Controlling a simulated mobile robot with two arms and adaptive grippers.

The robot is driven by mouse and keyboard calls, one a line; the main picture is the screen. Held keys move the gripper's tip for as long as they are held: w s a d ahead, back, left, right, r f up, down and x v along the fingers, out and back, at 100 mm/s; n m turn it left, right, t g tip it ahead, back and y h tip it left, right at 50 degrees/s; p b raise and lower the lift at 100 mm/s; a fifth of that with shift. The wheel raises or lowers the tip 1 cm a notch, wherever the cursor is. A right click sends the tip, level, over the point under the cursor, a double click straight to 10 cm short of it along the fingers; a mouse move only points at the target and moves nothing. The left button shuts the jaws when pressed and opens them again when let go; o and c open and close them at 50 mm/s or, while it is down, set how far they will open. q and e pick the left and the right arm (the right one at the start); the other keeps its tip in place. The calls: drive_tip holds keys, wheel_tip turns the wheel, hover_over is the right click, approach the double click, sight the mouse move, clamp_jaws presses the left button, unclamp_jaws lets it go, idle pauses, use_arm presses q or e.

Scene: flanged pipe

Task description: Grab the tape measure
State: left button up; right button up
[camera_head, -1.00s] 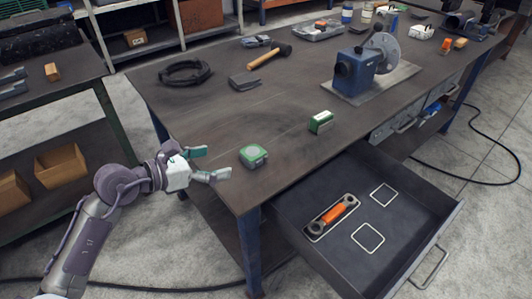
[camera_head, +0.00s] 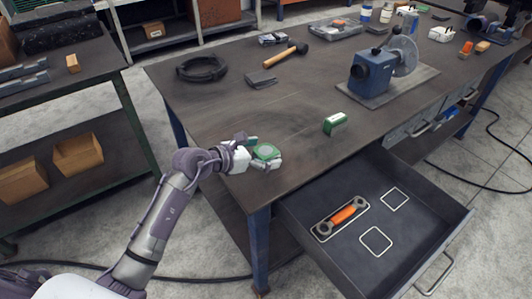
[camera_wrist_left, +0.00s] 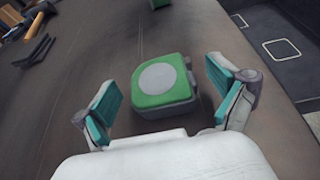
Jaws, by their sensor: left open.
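The green and grey tape measure (camera_head: 265,151) lies on the workbench near its front left corner. In the left wrist view the tape measure (camera_wrist_left: 162,82) shows a round pale disc on its green top. My left gripper (camera_head: 262,155) is at the tape measure, coming from the left. In the left wrist view my left gripper (camera_wrist_left: 164,95) is open, with one teal-padded finger on each side of the tape measure and visible gaps between. My right gripper is not in view.
A green and white box (camera_head: 334,123) stands on the workbench (camera_head: 225,105) to the right. An open drawer (camera_head: 410,236) below holds an orange-handled tool (camera_head: 342,215) in an outlined slot. A grinder (camera_head: 372,70), a hammer (camera_head: 285,55) and a black coil (camera_head: 202,68) are farther back.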

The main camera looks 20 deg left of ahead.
use_arm(q)
drive_tip(key=shift+x, duration=0.8)
drive_tip(key=c, duration=1.4)
drive_tip(key=shift+r, duration=0.15)
drive_tip(key=shift+c, duration=0.2)
